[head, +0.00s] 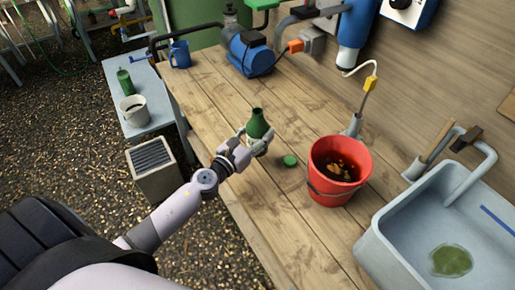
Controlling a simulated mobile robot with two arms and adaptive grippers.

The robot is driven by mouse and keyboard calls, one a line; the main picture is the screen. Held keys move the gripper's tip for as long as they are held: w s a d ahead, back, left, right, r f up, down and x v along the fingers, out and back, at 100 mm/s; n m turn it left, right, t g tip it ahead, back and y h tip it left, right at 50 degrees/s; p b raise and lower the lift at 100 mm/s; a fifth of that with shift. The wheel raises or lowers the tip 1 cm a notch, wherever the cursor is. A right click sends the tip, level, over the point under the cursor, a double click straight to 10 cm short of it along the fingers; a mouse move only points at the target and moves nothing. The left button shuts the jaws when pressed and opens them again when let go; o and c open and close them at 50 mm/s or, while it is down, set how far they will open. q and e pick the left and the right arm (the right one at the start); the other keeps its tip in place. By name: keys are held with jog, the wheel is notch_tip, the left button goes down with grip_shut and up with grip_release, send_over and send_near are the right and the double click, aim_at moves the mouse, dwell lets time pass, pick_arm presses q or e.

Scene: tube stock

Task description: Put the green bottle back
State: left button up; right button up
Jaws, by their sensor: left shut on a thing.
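A green bottle (257,122) with a narrow neck is upright or nearly so over the wooden table (225,100). My left gripper (258,141) is shut on its lower body, and the fingers hide part of it. I cannot tell whether the bottle's base touches the table. A small round green cap (290,160) lies on the table to the right of the gripper. A second green bottle (125,82) stands on a low grey bench at the left. My right gripper is not in view.
A red bucket (336,185) with dark contents stands right of the cap. A sink (400,235) is at the lower right. A white pot (134,110) stands on the bench.

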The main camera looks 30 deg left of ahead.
pick_arm(q)
jog(key=shift+f+b, duration=1.7)
jog(key=shift+f, duration=0.4)
jog(key=shift+f+b, duration=0.25)
jog(key=shift+b, duration=0.05)
jog(key=o, duration=1.2)
jog(key=shift+o, duration=1.2)
jog(key=shift+r, duration=0.1)
